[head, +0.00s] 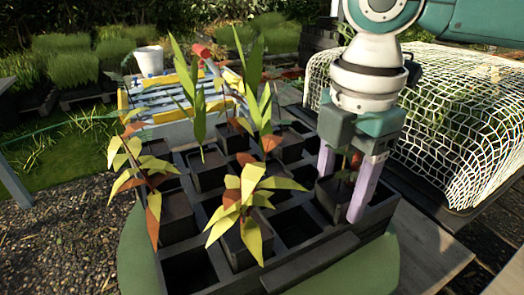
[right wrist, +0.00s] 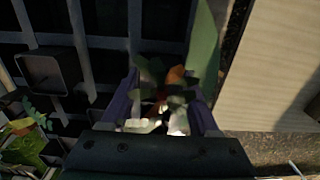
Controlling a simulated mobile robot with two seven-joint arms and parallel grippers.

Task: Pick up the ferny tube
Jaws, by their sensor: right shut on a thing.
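My right gripper (head: 345,190) points down over the right side of the black tray (head: 330,248). Its two pale purple fingers are shut on a dark square tube (head: 333,205), one on each side. The tube looks upright and sits at or in a cell of the tray; I cannot tell whether it is lifted. A small plant with green and reddish leaves (head: 351,163) shows between the fingers, partly hidden by the gripper. In the right wrist view, green and orange foliage (right wrist: 172,80) lies between the fingers (right wrist: 160,105); its fern shape is not clear. My left gripper is not in view.
Other tubes with tall green plants (head: 254,75) and yellow-orange leaved plants (head: 247,205) stand left of my gripper. Several tray cells are empty. A white net over a mound (head: 450,120) lies close on the right. A yellow-edged crate (head: 150,110) stands behind.

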